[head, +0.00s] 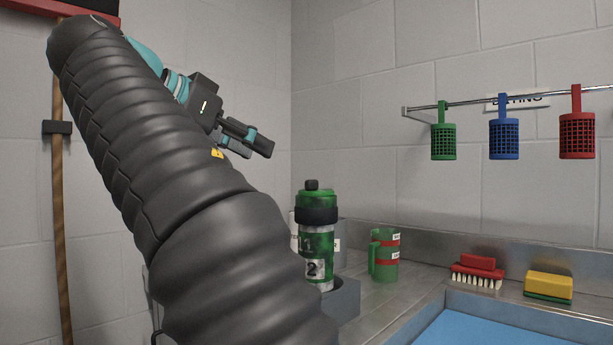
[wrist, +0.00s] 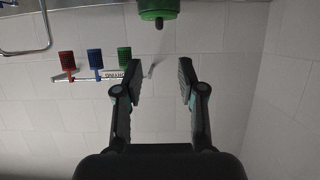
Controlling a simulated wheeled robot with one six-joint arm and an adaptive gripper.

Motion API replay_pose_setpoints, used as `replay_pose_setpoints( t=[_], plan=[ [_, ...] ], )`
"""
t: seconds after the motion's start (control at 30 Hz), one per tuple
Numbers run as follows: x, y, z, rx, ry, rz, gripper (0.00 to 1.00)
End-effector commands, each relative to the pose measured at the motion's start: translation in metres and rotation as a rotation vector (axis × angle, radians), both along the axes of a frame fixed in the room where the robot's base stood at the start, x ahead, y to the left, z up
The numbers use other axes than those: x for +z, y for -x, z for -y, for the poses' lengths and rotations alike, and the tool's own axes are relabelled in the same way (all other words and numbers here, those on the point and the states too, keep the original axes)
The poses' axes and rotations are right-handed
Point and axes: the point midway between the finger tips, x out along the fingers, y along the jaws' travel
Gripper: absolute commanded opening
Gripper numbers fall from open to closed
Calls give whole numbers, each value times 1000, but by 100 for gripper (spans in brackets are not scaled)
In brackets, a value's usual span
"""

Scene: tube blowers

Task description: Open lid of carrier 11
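A carrier (head: 316,240) stands upright in a grey holder (head: 345,298) on the steel counter in the head view. It has a green lid with a dark knob, a black band and a dark green body. Its markings are only partly legible; a "2" shows on a lower label. My gripper (head: 260,144) is up and to the left of it, apart from it. In the wrist view a green lidded end with a dark knob, apparently the carrier's (wrist: 158,9), shows at the top edge, beyond my fingertips. My gripper (wrist: 159,80) is open and empty there.
A green mug with red bands (head: 384,255) stands right of the carrier. A red brush (head: 478,271) and yellow sponge (head: 548,287) lie by the blue-bottomed basin (head: 500,330). Green (head: 443,142), blue (head: 504,139) and red (head: 577,136) baskets hang from a wall rail.

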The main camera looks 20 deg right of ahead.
Motion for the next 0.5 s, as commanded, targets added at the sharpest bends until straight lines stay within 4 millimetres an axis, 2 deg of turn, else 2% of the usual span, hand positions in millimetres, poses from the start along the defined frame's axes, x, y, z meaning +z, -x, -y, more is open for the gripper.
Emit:
replay_pose_setpoints(
  t=[0.17,0.5],
  plan=[
    [-8,-5,16,-10,-1,3,40],
    [-31,-25,67,-8,-1,2,40]
  ],
)
